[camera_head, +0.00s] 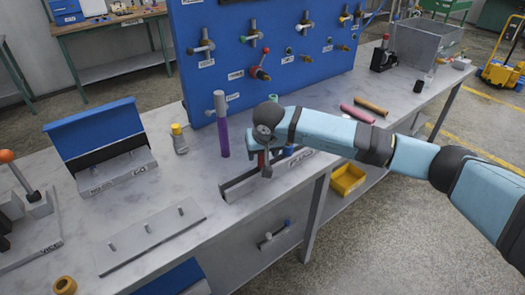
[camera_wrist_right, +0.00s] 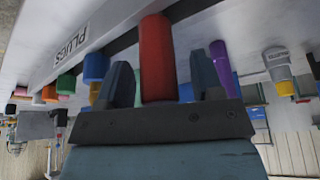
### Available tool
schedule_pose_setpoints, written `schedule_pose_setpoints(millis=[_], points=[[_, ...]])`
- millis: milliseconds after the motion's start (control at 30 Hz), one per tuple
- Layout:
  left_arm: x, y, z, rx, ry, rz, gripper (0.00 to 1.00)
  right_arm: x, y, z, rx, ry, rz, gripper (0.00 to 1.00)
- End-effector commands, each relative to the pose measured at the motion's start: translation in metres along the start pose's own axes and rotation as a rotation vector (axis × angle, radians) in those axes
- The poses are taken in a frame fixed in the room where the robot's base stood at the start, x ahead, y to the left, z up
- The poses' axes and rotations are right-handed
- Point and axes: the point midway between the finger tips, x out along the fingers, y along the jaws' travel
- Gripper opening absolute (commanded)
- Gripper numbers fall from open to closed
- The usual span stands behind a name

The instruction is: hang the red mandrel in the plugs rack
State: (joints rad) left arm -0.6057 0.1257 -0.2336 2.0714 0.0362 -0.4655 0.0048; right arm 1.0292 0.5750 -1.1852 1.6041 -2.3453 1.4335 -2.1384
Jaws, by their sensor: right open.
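The red mandrel (camera_wrist_right: 157,60) is a red cylinder between the two fingers of my right gripper (camera_wrist_right: 160,85) in the right wrist view. The fingers are open, with a gap on either side of it. Its far end meets the dark slot of the plugs rack (camera_wrist_right: 70,52); how it sits there is hidden. In the head view the plugs rack (camera_head: 232,191) is a low grey strip at the table's front edge. My right gripper (camera_head: 264,165) points down over it and mostly hides the mandrel. My left gripper is out of view.
A purple handle (camera_head: 222,135) stands upright left of my right gripper, and a yellow-capped bottle (camera_head: 179,139) beyond it. Blue and green plugs (camera_wrist_right: 67,82) are close beside the fingers. The blue panel (camera_head: 290,50) rises behind. The grey plate (camera_head: 150,238) lies front left.

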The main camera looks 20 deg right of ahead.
Motion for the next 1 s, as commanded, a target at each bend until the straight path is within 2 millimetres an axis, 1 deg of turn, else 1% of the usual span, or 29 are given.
schedule_pose_setpoints(millis=[33, 133, 167, 200, 233, 500, 600, 700, 833, 1000], points=[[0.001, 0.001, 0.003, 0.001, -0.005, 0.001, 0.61, 0.001, 0.000, 0.000, 0.000, 0.000, 0.000, 0.61], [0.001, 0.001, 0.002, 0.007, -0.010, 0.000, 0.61, 0.001, 0.000, 0.000, 0.000, 0.000, 0.000, 0.61], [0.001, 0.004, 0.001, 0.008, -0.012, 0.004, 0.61, 0.001, 0.000, 0.000, 0.000, 0.000, 0.000, 0.61], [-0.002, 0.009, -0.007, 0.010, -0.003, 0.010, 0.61, 0.000, 0.000, 0.000, 0.000, 0.000, 0.000, 0.61], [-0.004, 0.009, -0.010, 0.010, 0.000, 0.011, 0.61, -0.008, 0.000, -0.002, -0.001, 0.004, -0.001, 0.61], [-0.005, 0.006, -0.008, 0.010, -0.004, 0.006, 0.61, -0.076, 0.000, -0.002, -0.001, 0.006, -0.001, 0.61], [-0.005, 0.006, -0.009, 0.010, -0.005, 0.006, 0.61, -0.098, 0.000, -0.001, -0.002, 0.005, -0.001, 0.61], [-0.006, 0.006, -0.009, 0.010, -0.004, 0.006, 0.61, -0.116, 0.000, -0.001, -0.001, 0.004, 0.000, 0.61], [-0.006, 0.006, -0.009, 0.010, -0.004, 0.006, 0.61, -0.131, 0.000, -0.001, 0.000, 0.001, 0.000, 0.61], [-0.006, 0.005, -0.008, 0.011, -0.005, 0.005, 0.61, -0.138, 0.000, 0.000, 0.000, 0.001, 0.000, 0.61]])
